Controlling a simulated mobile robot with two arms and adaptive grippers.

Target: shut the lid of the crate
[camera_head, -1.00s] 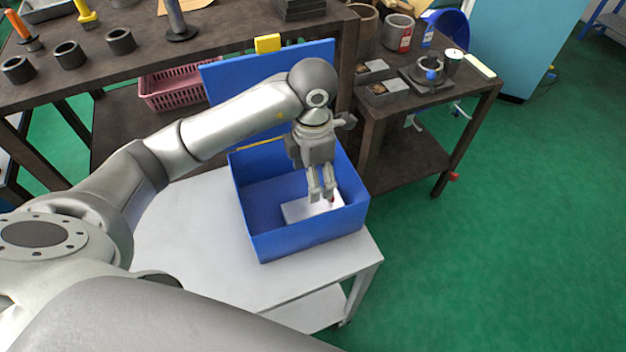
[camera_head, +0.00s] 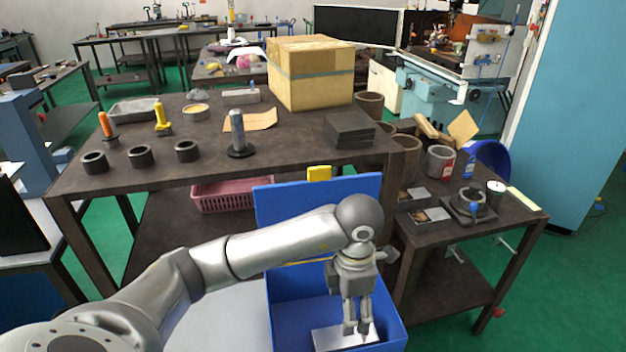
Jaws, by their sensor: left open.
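The blue crate (camera_head: 394,322) stands on a white table (camera_head: 228,318) at the bottom of the view, its front cut off by the frame edge. Its blue lid (camera_head: 285,205) stands open, upright at the back, with a yellow handle (camera_head: 319,173) at its top edge. My left gripper (camera_head: 356,328) points down inside the crate, fingers open, over a white flat item (camera_head: 330,341) on the crate floor. I cannot tell whether the fingers touch that item. My left arm crosses in front of the lid and hides part of it. My right gripper is not in view.
A dark workbench (camera_head: 290,150) with several rings, tools and a cardboard box (camera_head: 310,75) stands behind the lid. A lower dark table (camera_head: 490,225) with pots and small parts is close on the right. A pink basket (camera_head: 225,195) sits under the bench.

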